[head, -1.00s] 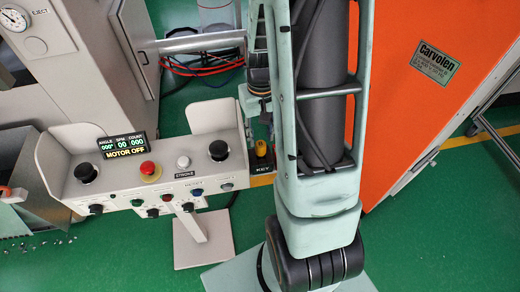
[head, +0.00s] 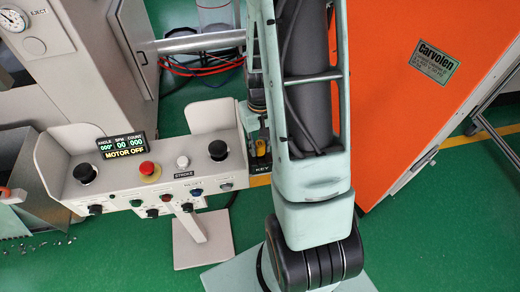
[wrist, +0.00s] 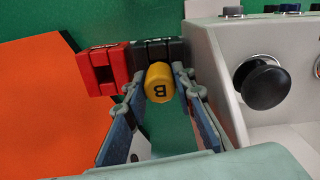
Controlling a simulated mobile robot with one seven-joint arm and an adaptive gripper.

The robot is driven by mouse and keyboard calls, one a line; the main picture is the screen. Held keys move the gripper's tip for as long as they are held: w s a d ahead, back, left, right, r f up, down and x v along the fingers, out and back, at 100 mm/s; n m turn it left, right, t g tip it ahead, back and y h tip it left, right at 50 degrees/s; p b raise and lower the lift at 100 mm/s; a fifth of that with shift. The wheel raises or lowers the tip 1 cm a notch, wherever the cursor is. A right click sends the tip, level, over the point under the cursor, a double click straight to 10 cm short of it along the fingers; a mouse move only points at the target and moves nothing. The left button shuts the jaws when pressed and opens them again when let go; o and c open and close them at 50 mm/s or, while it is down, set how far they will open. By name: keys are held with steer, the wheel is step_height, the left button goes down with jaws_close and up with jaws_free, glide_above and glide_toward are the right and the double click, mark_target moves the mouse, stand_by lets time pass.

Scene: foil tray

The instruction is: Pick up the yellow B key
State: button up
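The yellow B key (wrist: 160,82) has a rounded head marked B. In the wrist view it stands at a black holder (wrist: 150,48) beside the control console. In the head view the key (head: 261,148) shows as a small yellow spot above the KEY label, partly hidden by my gripper and arm. My gripper (wrist: 158,78) is open, with one finger on each side of the key's head. A small gap shows on the left; I cannot tell whether the right finger touches it.
A red block (wrist: 103,72) sits next to the black holder. The grey console (head: 150,185) with knobs and a red button stands close by; its black knob (wrist: 262,84) is right of my fingers. An orange cabinet (head: 420,100) stands to the right.

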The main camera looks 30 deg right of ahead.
jaws_close()
steer(key=shift+r, duration=0.15)
steer(key=shift+r, duration=0.2)
step_height(320, 180, up, 23)
steer(key=p, duration=0.5)
stand_by(0.6)
steer(key=shift+f, duration=0.15)
